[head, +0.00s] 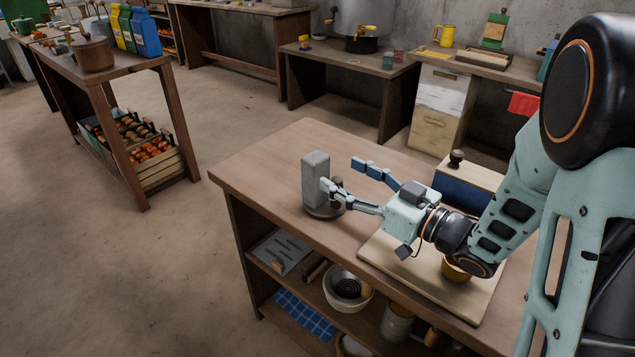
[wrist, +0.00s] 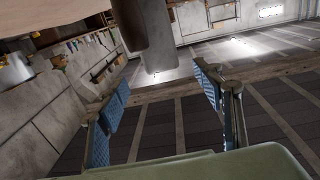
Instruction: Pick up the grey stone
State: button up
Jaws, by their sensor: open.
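The grey stone (head: 315,178) is a tall, upright block near the far left part of the workbench, on or just behind a round dark base (head: 323,210). In the wrist view a grey block that looks like the stone (wrist: 157,38) shows at the top, beyond the fingertips. My gripper (head: 342,174) is open with blue-padded fingers. One finger overlaps the stone's right edge in the head view, and the other is apart from it, further right. Whether the near finger touches the stone is unclear. In the wrist view my gripper (wrist: 162,82) shows nothing held between its pads.
A blue-sided box with a knobbed lid (head: 472,176) stands behind my gripper. The bench's left end is clear.

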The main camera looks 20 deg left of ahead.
aim_at(323, 162)
jog(key=x, duration=0.2)
jog(key=shift+w+a, duration=0.15)
jog(key=shift+a, duration=0.2)
jog(key=shift+r+b+x, duration=0.2)
jog(key=shift+b+x, duration=0.15)
jog(key=shift+x, duration=2.55)
jog(key=shift+c, duration=0.4)
grip_shut()
jog(key=shift+r, duration=0.15)
